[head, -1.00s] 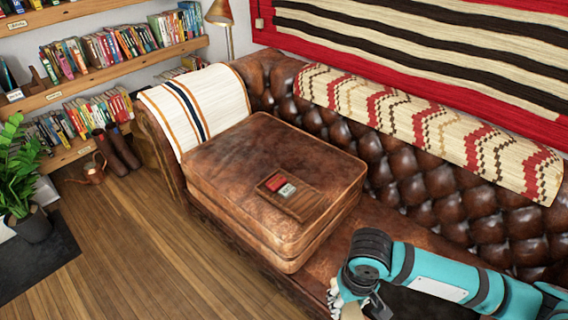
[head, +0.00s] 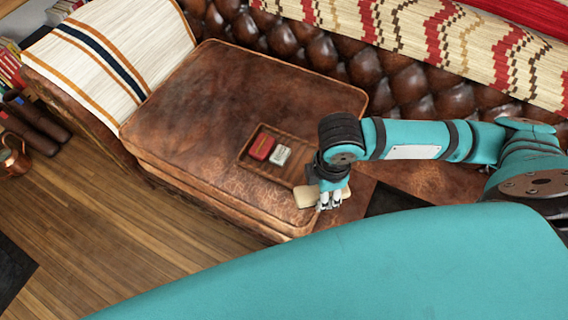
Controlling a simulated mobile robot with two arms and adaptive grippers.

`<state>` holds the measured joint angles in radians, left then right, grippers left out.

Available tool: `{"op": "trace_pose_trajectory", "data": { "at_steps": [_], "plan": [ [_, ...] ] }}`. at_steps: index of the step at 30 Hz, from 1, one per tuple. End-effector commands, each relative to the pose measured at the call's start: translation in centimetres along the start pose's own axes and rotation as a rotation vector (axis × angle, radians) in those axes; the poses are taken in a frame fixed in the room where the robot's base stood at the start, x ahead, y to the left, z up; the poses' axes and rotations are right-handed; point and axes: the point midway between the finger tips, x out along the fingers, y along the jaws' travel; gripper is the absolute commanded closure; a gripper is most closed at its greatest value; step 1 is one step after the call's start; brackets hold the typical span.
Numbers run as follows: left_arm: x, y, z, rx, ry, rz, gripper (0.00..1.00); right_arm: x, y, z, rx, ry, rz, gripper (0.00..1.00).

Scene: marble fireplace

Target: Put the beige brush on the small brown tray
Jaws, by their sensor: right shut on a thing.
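The small brown tray (head: 289,172) lies on the leather sofa cushion and carries a red item (head: 262,146) and a whitish item (head: 279,155) in its left part. My right gripper (head: 328,203) is shut on the beige brush (head: 305,197), just beyond the tray's lower right end, near the cushion's front corner. The gripper covers the brush's middle, and the arm covers the tray's right end. I cannot tell whether the brush touches the cushion. My left gripper is not in view.
The raised leather cushion (head: 200,120) has free room left of the tray. A dark flat item (head: 394,203) lies on the lower seat to the right. The tufted backrest (head: 440,95) rises behind. A striped throw (head: 108,62) covers the left armrest.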

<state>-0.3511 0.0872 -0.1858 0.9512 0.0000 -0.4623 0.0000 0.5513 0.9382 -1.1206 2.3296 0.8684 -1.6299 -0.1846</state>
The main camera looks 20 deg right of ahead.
Motion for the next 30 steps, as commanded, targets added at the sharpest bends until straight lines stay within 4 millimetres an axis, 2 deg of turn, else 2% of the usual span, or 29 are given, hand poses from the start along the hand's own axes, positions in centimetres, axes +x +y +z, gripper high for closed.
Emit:
{"op": "trace_pose_trajectory", "data": {
  "at_steps": [1,6,9,13,16,20,30],
  "plan": [
    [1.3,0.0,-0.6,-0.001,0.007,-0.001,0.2,1.5,-0.3,0.2,-0.134,-0.001,0.002,0.85],
    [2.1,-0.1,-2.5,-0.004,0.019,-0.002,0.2,3.2,-1.5,0.7,-0.546,-0.001,-0.004,0.85],
    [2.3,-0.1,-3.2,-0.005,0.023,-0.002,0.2,3.7,-2.1,0.8,-0.714,0.002,-0.009,0.85],
    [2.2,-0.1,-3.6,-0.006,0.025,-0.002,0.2,4.0,-2.4,0.9,-0.842,0.004,-0.011,0.85],
    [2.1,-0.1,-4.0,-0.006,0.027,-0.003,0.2,4.1,-1.7,0.9,-0.88,0.003,-0.01,0.86],
    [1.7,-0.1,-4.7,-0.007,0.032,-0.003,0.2,4.4,0.9,0.7,-0.883,0.002,-0.008,0.85],
    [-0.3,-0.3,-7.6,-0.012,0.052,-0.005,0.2,5.4,9.9,0.1,-0.881,0.004,-0.01,0.85]
  ]
}}
